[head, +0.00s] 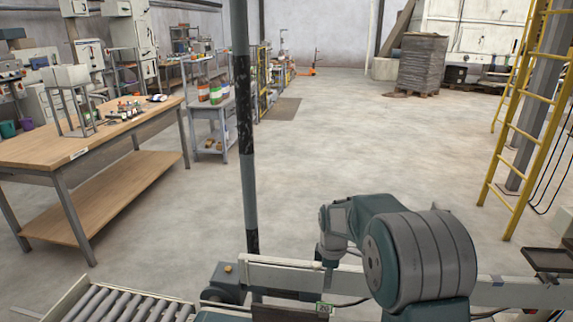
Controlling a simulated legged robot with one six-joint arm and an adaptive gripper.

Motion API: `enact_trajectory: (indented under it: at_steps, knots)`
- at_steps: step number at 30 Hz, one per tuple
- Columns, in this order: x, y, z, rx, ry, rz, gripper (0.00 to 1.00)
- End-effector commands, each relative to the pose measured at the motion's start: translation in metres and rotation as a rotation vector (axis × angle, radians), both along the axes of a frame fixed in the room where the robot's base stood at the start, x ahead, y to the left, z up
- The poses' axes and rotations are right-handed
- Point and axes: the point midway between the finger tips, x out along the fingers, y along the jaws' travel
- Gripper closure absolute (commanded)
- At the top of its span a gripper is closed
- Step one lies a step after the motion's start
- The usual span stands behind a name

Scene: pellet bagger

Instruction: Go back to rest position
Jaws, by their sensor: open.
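My arm shows at the bottom centre-right of the head view as teal and grey links with a large ribbed grey joint. It is bent over a long pale rail (290,275). My gripper cannot be made out in the view. No held object shows.
A wooden workbench (90,146) with small items stands at left. A roller conveyor (115,305) lies at bottom left. A dark-banded post (245,130) stands near centre. A yellow ladder (515,140) is at right. A wrapped pallet stack (422,64) stands far back. The middle floor is clear.

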Motion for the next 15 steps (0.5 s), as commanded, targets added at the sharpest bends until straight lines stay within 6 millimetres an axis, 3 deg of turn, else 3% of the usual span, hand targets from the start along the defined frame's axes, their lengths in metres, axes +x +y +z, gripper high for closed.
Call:
enact_trajectory:
  at_steps: [1,6,15]
  knots:
    - [-0.008,-0.001,0.02,0.002,-0.024,-0.042,0.51]
    - [-0.042,-0.004,0.072,0.017,-0.088,-0.221,0.51]
    - [-0.115,-0.009,0.141,0.069,-0.195,-0.532,0.51]
